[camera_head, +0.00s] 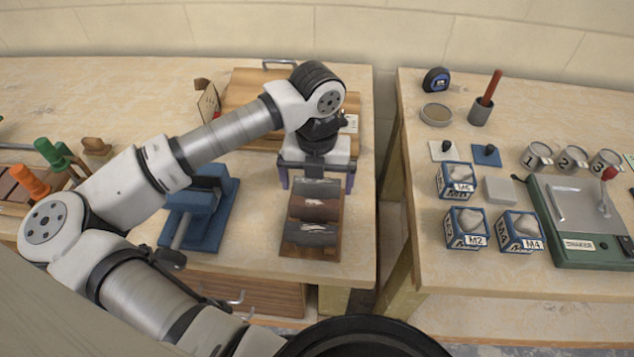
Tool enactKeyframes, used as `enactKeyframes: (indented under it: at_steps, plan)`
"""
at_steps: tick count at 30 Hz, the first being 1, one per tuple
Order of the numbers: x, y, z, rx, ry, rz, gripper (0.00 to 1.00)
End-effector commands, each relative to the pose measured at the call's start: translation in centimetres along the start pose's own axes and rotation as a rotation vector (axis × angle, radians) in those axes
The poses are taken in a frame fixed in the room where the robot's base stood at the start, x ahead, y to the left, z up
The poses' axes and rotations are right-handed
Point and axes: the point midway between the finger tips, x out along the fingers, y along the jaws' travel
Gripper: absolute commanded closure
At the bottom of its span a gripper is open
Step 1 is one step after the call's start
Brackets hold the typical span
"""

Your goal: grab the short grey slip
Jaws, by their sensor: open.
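My gripper (317,180) is open, pointing down at the far end of a wooden tray (289,250). Its two purple-tinted fingers stand apart, one on each side of the tray's far end. In the tray lie a grey piece (318,188) at the far end, a brown piece (314,209) in the middle and a dark grey piece (310,234) at the near end, with pale streaks on them. The far grey piece is between the fingers in the picture and partly hidden by my gripper. I cannot tell whether the fingers touch it, nor which piece is the short grey slip.
A blue vise-like tool (201,208) stands left of the tray. A wooden board (245,88) lies behind my arm. A gap separates this bench from the right bench, which holds several blue-framed boxes (466,228), metal cups (537,156) and a green shaker (580,222).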

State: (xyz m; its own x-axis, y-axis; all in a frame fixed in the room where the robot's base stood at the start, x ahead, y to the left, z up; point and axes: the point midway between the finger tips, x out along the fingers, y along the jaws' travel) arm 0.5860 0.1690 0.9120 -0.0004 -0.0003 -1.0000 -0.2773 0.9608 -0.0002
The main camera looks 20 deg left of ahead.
Motion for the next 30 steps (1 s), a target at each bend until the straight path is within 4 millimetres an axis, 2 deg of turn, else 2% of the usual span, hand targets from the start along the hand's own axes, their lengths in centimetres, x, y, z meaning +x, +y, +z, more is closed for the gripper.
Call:
enactKeyframes:
  at_steps: [4, 11, 21, 30]
  plan:
    - [1.15, -0.07, -0.01, 0.001, 0.0, -0.002, 0.0]
    - [1.31, -0.05, 0.01, 0.001, -0.001, 0.0, 0.01]
    - [1.25, -0.05, 0.02, 0.001, -0.001, 0.0, 0.44]
    - [0.98, -0.06, 0.12, 0.001, -0.001, 0.0, 0.44]
